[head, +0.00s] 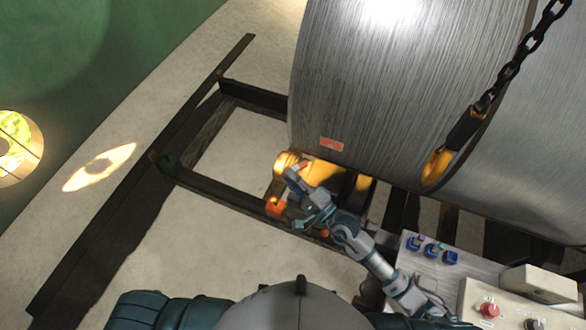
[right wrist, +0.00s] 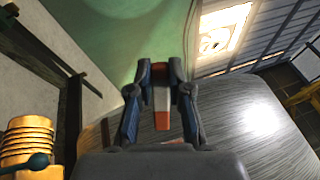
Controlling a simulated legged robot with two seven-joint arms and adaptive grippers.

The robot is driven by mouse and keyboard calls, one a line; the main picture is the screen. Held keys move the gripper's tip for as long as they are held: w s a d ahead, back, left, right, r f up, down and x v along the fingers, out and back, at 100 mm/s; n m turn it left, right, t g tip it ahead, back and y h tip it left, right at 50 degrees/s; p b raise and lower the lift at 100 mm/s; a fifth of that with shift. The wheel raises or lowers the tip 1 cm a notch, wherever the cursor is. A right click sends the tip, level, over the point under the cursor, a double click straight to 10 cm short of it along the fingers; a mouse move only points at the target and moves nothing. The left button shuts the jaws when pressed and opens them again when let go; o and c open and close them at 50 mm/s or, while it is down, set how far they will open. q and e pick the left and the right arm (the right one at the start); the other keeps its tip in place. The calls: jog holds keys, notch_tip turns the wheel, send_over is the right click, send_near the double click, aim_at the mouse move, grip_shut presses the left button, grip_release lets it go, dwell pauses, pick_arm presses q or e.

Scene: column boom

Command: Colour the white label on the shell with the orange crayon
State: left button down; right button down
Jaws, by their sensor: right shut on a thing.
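The shell (head: 400,80) is a large brushed-metal cylinder filling the upper right of the head view; it also shows in the right wrist view (right wrist: 230,140). The label (head: 332,144) is a small rectangle low on its left part and looks mostly orange-red with faint paler marks. My right gripper (head: 297,174) is below and left of the label, apart from it. In the right wrist view my right gripper (right wrist: 161,78) is shut on the orange crayon (right wrist: 161,98), which shows a pale middle and orange below. My left gripper is out of view.
A black chain (head: 515,65) with a yellow hook (head: 436,165) hangs before the shell. Dark rails (head: 215,193) lie beneath it. A glowing ribbed orange lamp (head: 287,160) stands close to my right gripper. A control panel (head: 415,270) with blue knobs is at lower right.

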dwell(0.4)
jog(key=w+d+f+b, duration=0.1)
jog(key=w+d+b, duration=0.3)
jog(key=w+b, duration=0.1)
jog(key=shift+w+d+f, duration=0.15)
jog(key=shift+w+d, duration=0.2)
jog(key=shift+w, duration=0.45)
dwell(0.3)
jog(key=shift+w, duration=0.15)
jog(key=shift+w+d+b, duration=0.25)
jog(key=shift+w+b, duration=0.3)
